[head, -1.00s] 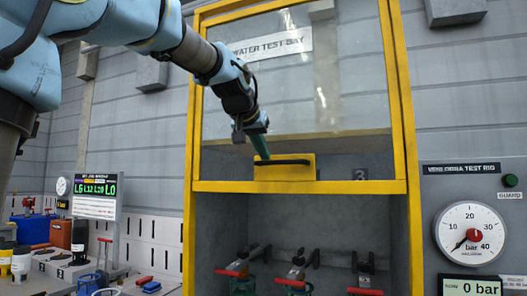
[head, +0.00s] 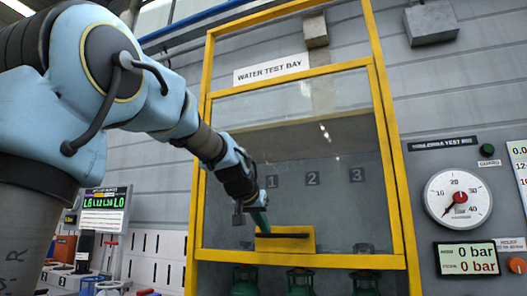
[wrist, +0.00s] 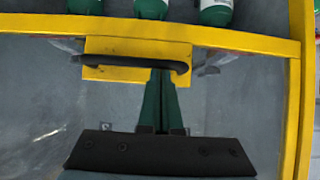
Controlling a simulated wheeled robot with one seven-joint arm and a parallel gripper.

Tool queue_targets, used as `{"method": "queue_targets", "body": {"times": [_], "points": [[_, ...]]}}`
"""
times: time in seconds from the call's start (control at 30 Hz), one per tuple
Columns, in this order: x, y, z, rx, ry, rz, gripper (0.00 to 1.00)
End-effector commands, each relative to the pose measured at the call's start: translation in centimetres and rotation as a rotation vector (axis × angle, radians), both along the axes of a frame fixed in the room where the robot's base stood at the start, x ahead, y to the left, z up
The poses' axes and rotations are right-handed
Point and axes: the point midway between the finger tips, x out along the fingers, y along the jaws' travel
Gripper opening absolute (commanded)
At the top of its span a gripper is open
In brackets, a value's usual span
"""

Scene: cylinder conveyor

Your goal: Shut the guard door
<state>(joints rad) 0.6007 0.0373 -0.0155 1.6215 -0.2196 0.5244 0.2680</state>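The guard door is a clear panel in a yellow frame (head: 382,150) on the water test bay. Its bottom yellow rail (head: 350,261) hangs level with the cylinder tops, and the bay is open below it. A yellow plate with a black bar handle (head: 283,236) sits on the rail. It also shows in the wrist view, where the handle (wrist: 115,59) crosses the picture. My gripper (head: 262,229) is at the handle's left half. In the wrist view, its green fingers (wrist: 161,74) lie side by side, nearly together, with tips at the bar. The bar is not between them.
Several green cylinders (head: 300,283) stand in the bay under the rail. A pressure gauge (head: 458,199) and readout panel (head: 467,258) are on the wall at right. A bench with tools and a display (head: 103,208) is at left.

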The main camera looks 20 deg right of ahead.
Motion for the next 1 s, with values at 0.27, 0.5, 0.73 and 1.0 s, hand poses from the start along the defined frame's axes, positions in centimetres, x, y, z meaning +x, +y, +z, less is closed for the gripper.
{"method": "queue_targets", "body": {"times": [0.27, 0.5, 0.73, 1.0], "points": [[0.0, 0.0, -10.5, 0.003, 0.002, -0.001, 0.0], [0.0, 0.0, -18.0, 0.002, 0.002, 0.0, 0.0], [0.0, 0.0, -23.4, 0.001, 0.003, 0.001, 0.0], [0.0, 0.0, -26.7, 0.001, 0.001, 0.0, 0.0]]}}
